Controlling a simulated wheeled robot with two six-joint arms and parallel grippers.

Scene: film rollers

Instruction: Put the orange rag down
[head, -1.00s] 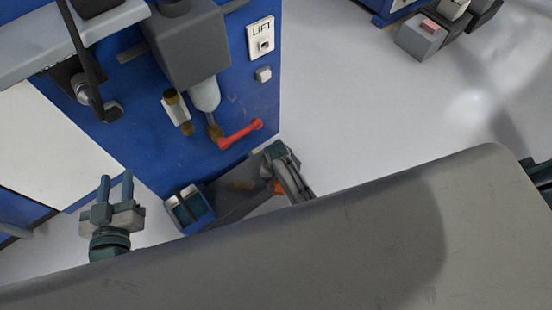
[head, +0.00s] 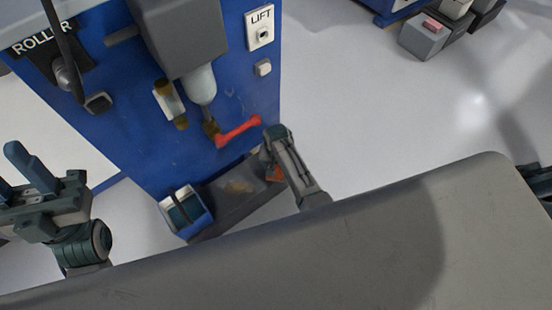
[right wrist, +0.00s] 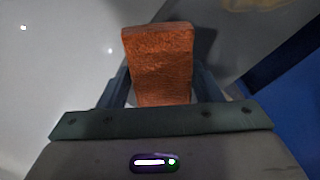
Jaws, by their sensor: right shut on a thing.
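The orange rag (right wrist: 160,62) is a folded orange block between the two fingers of my right gripper (right wrist: 162,88) in the right wrist view. The gripper is shut on it. In the head view only a small part of the rag (head: 275,174) shows beside my right gripper (head: 268,164), over the right end of a dark grey tray. My left gripper (head: 22,178) is at the left edge of the head view, fingers apart and nothing between them.
The dark grey tray (head: 222,210) lies at the foot of the blue machine (head: 145,150) and bears a brownish stain (head: 238,187). A blue and white bin (head: 188,222) stands at its left end. A red handle (head: 238,132) sticks out above.

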